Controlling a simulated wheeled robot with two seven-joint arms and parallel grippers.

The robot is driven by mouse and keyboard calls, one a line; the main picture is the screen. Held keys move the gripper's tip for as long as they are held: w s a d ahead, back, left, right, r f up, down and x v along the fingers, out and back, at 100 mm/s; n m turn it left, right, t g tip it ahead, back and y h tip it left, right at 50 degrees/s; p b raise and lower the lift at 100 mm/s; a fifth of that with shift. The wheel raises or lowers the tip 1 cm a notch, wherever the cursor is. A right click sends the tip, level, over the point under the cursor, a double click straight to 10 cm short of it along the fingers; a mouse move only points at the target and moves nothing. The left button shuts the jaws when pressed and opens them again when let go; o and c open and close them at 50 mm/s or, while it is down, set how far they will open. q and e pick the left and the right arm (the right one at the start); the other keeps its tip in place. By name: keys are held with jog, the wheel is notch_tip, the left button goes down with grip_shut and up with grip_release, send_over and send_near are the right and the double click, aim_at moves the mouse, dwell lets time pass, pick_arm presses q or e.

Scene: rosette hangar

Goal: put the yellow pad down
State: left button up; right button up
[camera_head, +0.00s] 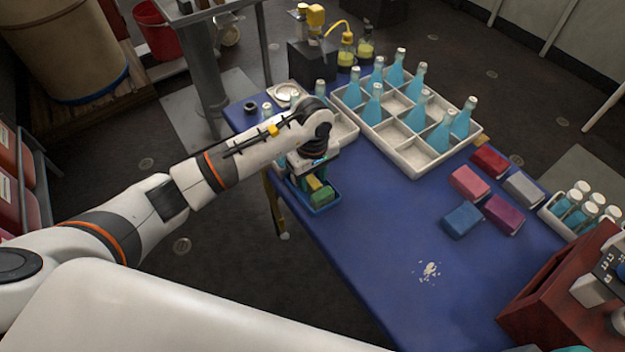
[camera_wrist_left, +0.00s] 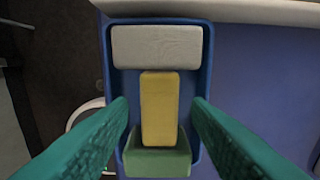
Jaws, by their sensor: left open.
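The yellow pad (camera_wrist_left: 158,108) lies lengthwise in a small blue tray (camera_wrist_left: 108,58), between a pale grey pad (camera_wrist_left: 157,47) and a green pad (camera_wrist_left: 158,162). Its lower end meets or overlaps the green pad; I cannot tell which. In the head view the yellow pad (camera_head: 314,183) and green pad (camera_head: 321,196) show in the tray (camera_head: 328,206) near the table's left edge. My left gripper (camera_wrist_left: 161,104) is open above the tray, its green fingers apart on either side of the yellow pad with nothing between them held. My right gripper is out of view.
A white divided crate (camera_head: 410,160) with several blue bottles stands behind on the blue table (camera_head: 380,250). Several coloured pads, such as a blue one (camera_head: 462,219), lie to the right. White crumbs (camera_head: 429,271) lie on the front table. A brown-red box (camera_head: 560,300) stands at right.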

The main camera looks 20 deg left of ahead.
aim_at(312, 180)
pick_arm(q)
notch_tip(312, 180, up, 10)
jog(key=b, duration=0.1)
jog(key=shift+r, duration=0.15)
dwell(0.4)
